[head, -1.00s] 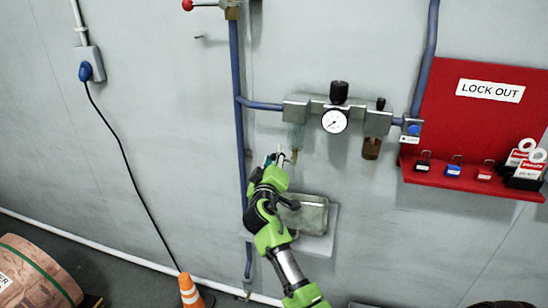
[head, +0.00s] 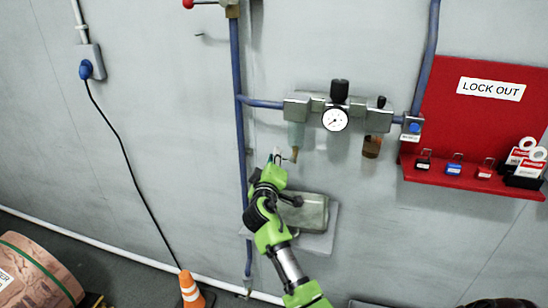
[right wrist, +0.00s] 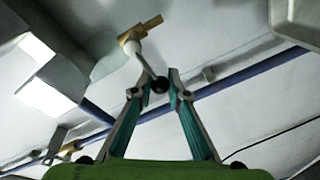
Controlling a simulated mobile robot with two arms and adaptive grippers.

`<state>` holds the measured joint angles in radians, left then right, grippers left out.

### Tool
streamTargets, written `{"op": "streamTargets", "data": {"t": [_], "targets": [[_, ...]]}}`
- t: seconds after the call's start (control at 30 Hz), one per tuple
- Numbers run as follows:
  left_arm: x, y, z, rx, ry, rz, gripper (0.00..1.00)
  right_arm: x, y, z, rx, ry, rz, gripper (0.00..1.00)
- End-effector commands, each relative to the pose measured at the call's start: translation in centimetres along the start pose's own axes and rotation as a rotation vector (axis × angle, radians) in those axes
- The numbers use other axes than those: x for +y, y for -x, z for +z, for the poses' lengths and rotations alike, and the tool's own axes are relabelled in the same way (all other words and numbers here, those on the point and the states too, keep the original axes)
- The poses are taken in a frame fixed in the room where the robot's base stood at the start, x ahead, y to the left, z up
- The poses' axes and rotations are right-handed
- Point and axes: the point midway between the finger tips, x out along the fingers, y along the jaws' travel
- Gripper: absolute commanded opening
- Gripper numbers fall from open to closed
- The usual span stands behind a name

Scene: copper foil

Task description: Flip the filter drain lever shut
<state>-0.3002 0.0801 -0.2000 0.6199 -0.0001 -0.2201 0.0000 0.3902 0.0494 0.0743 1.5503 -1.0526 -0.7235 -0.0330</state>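The filter (head: 296,135) hangs at the left end of the regulator unit on the wall, with a brass drain (head: 294,155) at its bottom. In the right wrist view the brass drain valve (right wrist: 135,38) carries a pale lever arm ending in a black ball knob (right wrist: 160,84). My right gripper (head: 277,155) is just left of the drain. The lever is mostly hidden in the head view. My left gripper is out of view.
A pressure gauge (head: 335,120) and a second bowl (head: 371,147) are right of the filter. A blue pipe (head: 241,150) runs down on the left. A metal box (head: 315,213) is below, behind my arm. A red lockout board (head: 450,130) is at right.

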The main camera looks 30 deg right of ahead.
Motion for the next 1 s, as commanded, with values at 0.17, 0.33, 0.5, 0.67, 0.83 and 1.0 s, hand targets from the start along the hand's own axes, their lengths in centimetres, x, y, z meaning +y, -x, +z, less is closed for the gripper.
{"op": "streamTargets", "data": {"t": [0.17, 0.33, 0.5, 0.67, 0.83, 1.0], "targets": [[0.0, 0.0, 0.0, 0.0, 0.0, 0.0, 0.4, -0.3, 0.0, 0.3, -0.006, -0.001, -0.006, 0.32], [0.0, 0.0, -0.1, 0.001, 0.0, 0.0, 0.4, -0.2, 0.0, 0.2, -0.004, -0.001, -0.003, 0.32], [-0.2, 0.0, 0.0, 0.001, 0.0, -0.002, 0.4, -0.2, 0.7, 0.1, -0.002, -0.001, -0.003, 0.32], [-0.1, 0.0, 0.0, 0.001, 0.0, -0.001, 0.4, -0.3, 3.3, 0.2, -0.003, -0.003, -0.005, 0.32], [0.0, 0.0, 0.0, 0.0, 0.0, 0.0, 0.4, -0.4, 7.1, 0.2, -0.004, -0.003, -0.007, 0.32], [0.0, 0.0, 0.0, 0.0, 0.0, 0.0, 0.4, -0.3, 10.1, 0.2, -0.004, -0.001, -0.007, 0.32]]}}
